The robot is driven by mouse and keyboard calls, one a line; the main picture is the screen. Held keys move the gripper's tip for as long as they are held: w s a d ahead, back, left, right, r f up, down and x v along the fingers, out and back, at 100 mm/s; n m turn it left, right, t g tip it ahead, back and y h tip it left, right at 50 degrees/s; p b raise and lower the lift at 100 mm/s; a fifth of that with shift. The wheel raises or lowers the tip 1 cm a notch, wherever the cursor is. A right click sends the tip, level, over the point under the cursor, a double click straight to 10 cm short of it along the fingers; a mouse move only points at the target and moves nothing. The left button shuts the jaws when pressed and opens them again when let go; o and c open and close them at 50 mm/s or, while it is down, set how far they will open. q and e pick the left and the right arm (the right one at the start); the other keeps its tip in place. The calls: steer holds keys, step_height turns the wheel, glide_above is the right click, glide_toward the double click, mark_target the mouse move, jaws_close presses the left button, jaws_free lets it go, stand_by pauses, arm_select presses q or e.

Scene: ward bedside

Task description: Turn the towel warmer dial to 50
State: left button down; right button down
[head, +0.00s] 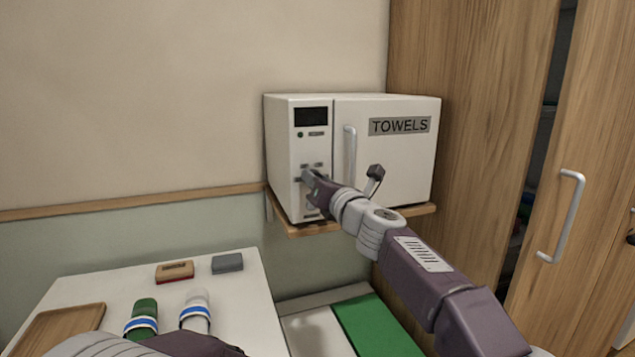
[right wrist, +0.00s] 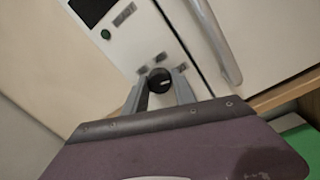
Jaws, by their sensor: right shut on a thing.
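The white towel warmer (head: 385,160) stands on a wooden shelf against the wall, its door shut and labelled TOWELS. Its control panel (head: 313,145) is on the left of the front, with a dark display and a green light. In the right wrist view the black round dial (right wrist: 160,80) sits on the panel with a light mark on it. My right gripper (head: 312,179) is at the panel; in the right wrist view its two fingers (right wrist: 161,90) are shut on the dial, one on each side. The scale labels around the dial are too blurred to read. My left arm shows at the bottom left; its gripper is not clearly visible.
The warmer's vertical door handle (head: 350,155) is just right of the panel. A wooden cabinet with a handle (head: 562,215) stands at the right. A white table (head: 235,300) at lower left holds a wooden tray (head: 60,328) and small blocks.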

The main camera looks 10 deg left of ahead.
steer(key=shift+a+f, duration=0.1)
steer(key=shift+f, duration=0.25)
steer(key=c, duration=1.4)
jaws_free()
steer(key=o, duration=0.4)
steer(key=shift+r, duration=0.2)
steer(key=b+v, duration=0.4)
steer(key=v, duration=0.5)
steer(key=shift+s, duration=0.1)
